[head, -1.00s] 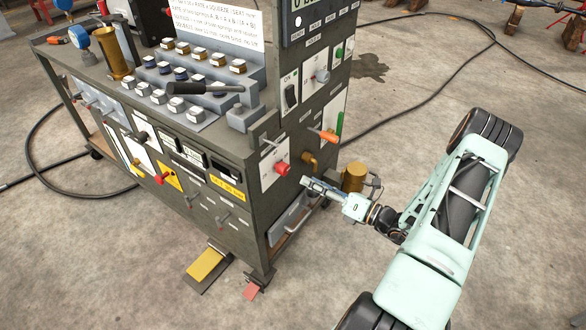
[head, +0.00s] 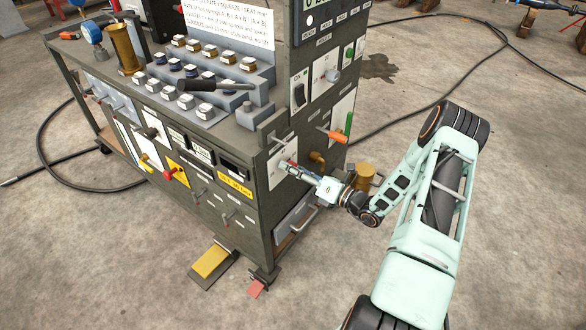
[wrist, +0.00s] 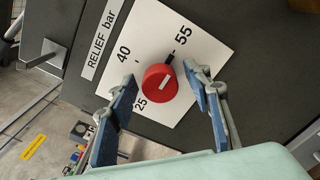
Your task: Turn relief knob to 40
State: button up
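The red relief knob (wrist: 158,82) sits on a white dial plate (wrist: 205,42) marked 25, 40 and 55, labelled "RELIEF bar". A dark pointer (wrist: 170,57) sticks out from the knob on the side toward 55. My gripper (wrist: 160,76) is open, with one blue-padded finger on each side of the knob and a visible gap to each. In the head view my gripper (head: 292,167) is at the bench's end panel and mostly hides the knob.
An orange-handled lever (head: 334,135) and a brass fitting (head: 317,158) stick out of the same panel close to my gripper. A brass canister (head: 365,174) stands just beyond my wrist. The floor on the right is mostly clear.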

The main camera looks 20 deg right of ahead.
jog(key=c, duration=1.1)
jog(key=shift+c, duration=0.2)
jog(key=n+b, duration=0.1)
jog(key=n, duration=0.3)
jog(key=shift+n+b, duration=0.3)
jog(key=shift+b, duration=0.1)
jog(key=n+b, duration=0.1)
jog(key=n, duration=0.3)
jog(key=shift+b, duration=0.3)
jog(key=n+b, duration=0.1)
jog(key=n, duration=0.4)
jog(key=shift+f+b, duration=0.1)
jog(key=shift+b, duration=0.25)
jog(key=shift+n+b, duration=0.95)
jog(key=shift+n, duration=1.15)
